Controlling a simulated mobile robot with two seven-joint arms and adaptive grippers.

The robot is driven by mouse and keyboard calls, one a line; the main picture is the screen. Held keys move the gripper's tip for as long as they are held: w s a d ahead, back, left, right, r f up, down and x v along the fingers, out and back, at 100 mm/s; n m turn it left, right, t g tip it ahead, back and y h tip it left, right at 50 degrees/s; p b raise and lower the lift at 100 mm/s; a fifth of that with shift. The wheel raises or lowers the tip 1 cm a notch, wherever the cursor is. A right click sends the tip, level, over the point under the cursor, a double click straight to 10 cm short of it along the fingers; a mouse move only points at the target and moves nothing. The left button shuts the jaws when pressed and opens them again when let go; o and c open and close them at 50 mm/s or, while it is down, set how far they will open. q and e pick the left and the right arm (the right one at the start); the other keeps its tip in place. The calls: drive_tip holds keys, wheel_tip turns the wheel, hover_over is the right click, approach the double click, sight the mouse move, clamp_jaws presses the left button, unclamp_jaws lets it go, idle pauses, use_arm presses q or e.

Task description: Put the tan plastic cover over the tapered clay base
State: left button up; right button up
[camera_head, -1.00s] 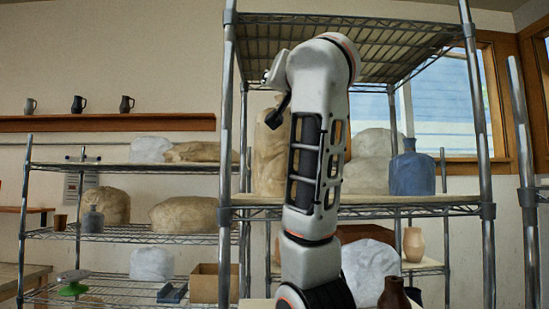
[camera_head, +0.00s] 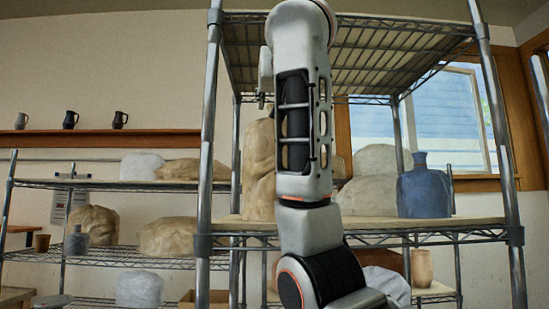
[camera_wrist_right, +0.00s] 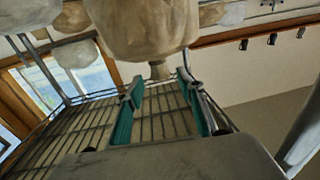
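A tall tan plastic-covered form (camera_head: 258,180) stands on the middle shelf, partly hidden behind my right arm. In the right wrist view, which is upside down, the tan cover (camera_wrist_right: 145,30) hangs in from the top edge, with a small narrow knob at its tip. My right gripper (camera_wrist_right: 163,92) has two teal fingers spread apart, one to each side of the knob; I see no contact. In the head view only a small part of this gripper shows, by the covered form's top. A small clay vase (camera_head: 422,268) stands lower right; I cannot tell whether it is the tapered base. My left gripper is not in view.
A blue bottle (camera_head: 424,190) stands on the same shelf, right of my arm. A wire shelf (camera_head: 350,45) lies close above. Steel posts (camera_head: 207,160) flank the rack. Other wrapped forms (camera_head: 168,237) fill the left rack.

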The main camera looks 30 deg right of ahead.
drive_tip(key=p+x, duration=0.1)
drive_tip(key=x, duration=0.2)
drive_tip(key=shift+w+d, duration=0.25)
drive_tip(key=shift+w, duration=0.1)
drive_tip(key=shift+w+d+f+p, duration=0.2)
drive_tip(key=shift+w+p, duration=0.1)
drive_tip(key=shift+w, duration=0.1)
drive_tip(key=shift+a, duration=0.1)
clamp_jaws()
drive_tip(key=shift+r, duration=0.15)
